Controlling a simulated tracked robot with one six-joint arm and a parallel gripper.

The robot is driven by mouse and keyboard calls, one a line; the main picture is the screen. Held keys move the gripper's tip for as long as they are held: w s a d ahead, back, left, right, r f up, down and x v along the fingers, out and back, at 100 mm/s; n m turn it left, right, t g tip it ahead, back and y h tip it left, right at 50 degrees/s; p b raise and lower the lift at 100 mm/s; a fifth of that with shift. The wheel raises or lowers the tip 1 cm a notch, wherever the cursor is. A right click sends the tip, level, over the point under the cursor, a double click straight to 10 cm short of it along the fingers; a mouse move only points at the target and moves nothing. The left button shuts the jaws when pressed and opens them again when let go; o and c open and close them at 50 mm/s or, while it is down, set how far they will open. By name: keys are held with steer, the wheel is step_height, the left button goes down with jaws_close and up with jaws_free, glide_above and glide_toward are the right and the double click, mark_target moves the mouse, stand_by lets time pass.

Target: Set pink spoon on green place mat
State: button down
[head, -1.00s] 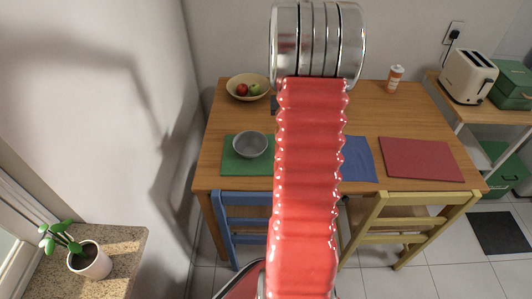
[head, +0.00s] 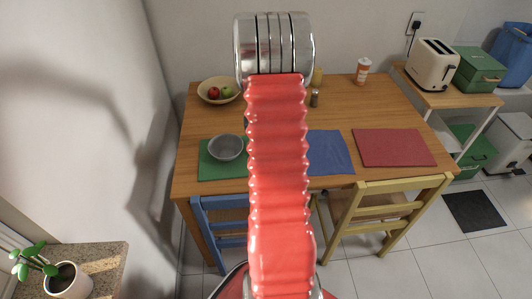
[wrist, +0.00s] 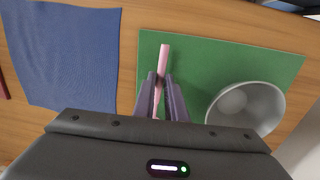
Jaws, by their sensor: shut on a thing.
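The pink spoon (wrist: 164,55) shows in the wrist view as a thin pink handle between the fingers of my gripper (wrist: 161,82), which is shut on it. The spoon's other end is hidden by the gripper. It lies over the green place mat (wrist: 195,63) in that view, near the mat's left edge. I cannot tell whether it touches the mat. In the head view the green mat (head: 208,172) is at the table's front left, partly covered by my red arm. The gripper and spoon are hidden there.
A grey bowl (head: 227,147) sits on the green mat; the wrist view shows it (wrist: 245,108) right of my gripper. A blue mat (head: 330,153) and red mat (head: 393,147) lie to the right. A fruit bowl (head: 214,91) stands behind. Chairs stand at the front edge.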

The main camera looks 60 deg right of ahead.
steer(key=shift+f, duration=1.05)
steer(key=c, duration=1.8)
jaws_free()
step_height(320, 180, up, 12)
steer(key=shift+w+a, duration=0.25)
steer(key=shift+w, duration=0.05)
steer(key=shift+r, duration=0.1)
